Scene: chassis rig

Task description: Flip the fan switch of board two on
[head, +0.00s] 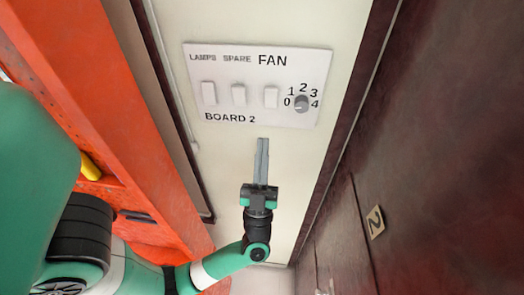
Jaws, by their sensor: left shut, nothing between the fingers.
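Board two (224,58) is a pale switch panel on a cream wall strip, marked "BOARD 2". It carries three white rocker switches: the lamps switch (209,93), the spare switch (239,95) and the fan switch (271,97). Right of the fan switch is a grey fan knob (301,103) with the numbers 0 to 4 around it. Which way each rocker is tipped is too small to tell. My left gripper (263,142) is shut and empty, its fingers pointing up just below the panel, beneath the fan switch. It appears apart from the switches. My right gripper is not in view.
An orange frame (120,90) with a yellow piece (90,167) stands on the left. A dark red-brown panel (440,130) with a tag marked "2" (375,222) fills the right. The wall strip around board two is clear.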

